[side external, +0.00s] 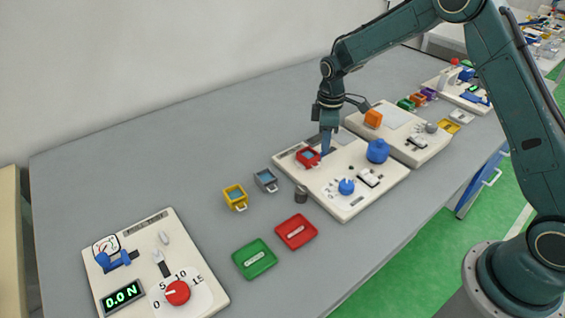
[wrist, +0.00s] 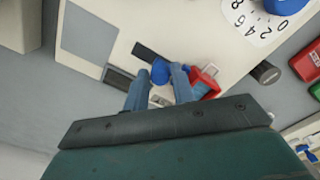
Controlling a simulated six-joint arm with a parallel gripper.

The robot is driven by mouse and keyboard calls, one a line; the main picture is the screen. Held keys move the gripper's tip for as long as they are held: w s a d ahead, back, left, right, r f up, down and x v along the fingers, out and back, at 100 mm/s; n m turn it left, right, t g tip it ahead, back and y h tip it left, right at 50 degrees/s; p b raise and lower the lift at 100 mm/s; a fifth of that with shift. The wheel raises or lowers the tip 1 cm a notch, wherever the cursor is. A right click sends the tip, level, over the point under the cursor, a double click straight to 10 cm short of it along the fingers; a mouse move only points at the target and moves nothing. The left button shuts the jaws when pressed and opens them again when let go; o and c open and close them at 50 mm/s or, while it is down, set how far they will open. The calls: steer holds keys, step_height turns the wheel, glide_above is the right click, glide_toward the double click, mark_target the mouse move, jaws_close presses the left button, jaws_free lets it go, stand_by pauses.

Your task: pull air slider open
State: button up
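No part is legibly marked as the air slider. My gripper (side external: 325,148) points down over the upper left part of the middle white board (side external: 378,195). In the wrist view its two blue-grey fingers (wrist: 159,78) stand apart. A small rounded blue part (wrist: 160,70) shows between or just beyond their tips, by a dark slot (wrist: 148,52); I cannot tell whether the fingers touch it. A red cup (side external: 308,156) with a handle stands beside the fingers, and is partly hidden by the right finger in the wrist view (wrist: 207,82).
The middle board also carries a blue dial (side external: 346,187) and a blue round knob (side external: 377,150). The left board has a gauge, a blue lever (side external: 118,261) and a red dial (side external: 177,292). Yellow (side external: 235,197) and grey (side external: 266,180) cups and red and green trays stand between the boards.

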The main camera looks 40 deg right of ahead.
mark_target(332, 149)
jaws_close()
steer(key=shift+d, duration=1.7)
steer(key=shift+o, duration=2.1)
jaws_free()
steer(key=shift+d, duration=0.1)
steer(key=shift+o, duration=0.2)
steer(key=shift+r, duration=0.1)
steer(key=shift+a+r, duration=0.2)
step_height(332, 149, up, 13)
steer(key=shift+r, duration=0.15)
